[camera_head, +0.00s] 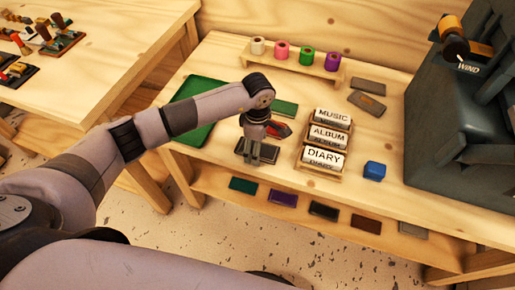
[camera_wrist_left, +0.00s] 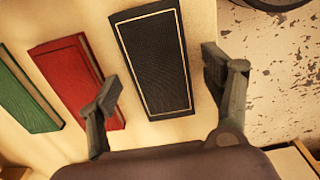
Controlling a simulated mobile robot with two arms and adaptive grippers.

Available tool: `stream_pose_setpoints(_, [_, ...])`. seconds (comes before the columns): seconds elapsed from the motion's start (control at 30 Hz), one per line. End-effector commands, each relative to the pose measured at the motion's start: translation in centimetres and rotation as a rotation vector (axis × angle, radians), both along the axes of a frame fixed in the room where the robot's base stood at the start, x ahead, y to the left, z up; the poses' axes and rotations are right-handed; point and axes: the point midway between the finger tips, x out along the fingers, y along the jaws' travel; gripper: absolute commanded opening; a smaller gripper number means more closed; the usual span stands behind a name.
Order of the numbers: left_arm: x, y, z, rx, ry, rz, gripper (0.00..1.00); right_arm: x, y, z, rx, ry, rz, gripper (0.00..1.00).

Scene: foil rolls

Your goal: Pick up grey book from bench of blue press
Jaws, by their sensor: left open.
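A dark charcoal book with a thin gold border lies on the bench (camera_head: 310,190); it shows clearly in the left wrist view (camera_wrist_left: 154,62). My left gripper (camera_head: 261,150) points down over this book, fingers open on either side of it and nothing held. In the head view the gripper partly hides the book. Two greyish books (camera_head: 367,106) (camera_head: 369,87) lie at the back right of the bench, beside a large dark slate machine (camera_head: 450,125) with a brass-ended handle. I cannot tell if this machine is the blue press. My right gripper is not in view.
A red book (camera_wrist_left: 76,82) and a green book (camera_wrist_left: 28,92) lie beside the dark one. Coloured rolls stand on a wooden stand (camera_head: 305,62) behind. Several books lie on the lower shelf.

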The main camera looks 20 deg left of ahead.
Motion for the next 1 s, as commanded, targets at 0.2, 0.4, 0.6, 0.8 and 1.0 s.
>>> stream_pose_setpoints(0.2, [0.01, 0.01, 0.04, 0.0, 0.0, 0.0, 0.63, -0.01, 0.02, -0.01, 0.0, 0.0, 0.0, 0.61])
stream_pose_setpoints(0.4, [0.01, 0.02, 0.05, 0.0, 0.0, 0.0, 0.49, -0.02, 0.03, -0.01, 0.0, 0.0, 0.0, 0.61])
stream_pose_setpoints(0.6, [0.01, 0.02, 0.06, 0.0, 0.0, 0.0, 0.36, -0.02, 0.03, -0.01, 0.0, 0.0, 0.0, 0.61])
stream_pose_setpoints(0.8, [0.01, 0.02, 0.06, 0.0, 0.0, 0.0, 0.23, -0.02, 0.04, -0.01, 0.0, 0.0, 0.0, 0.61])
stream_pose_setpoints(1.0, [0.02, 0.02, 0.08, 0.0, -0.001, 0.0, 0.2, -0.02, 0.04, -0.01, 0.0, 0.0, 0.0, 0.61])
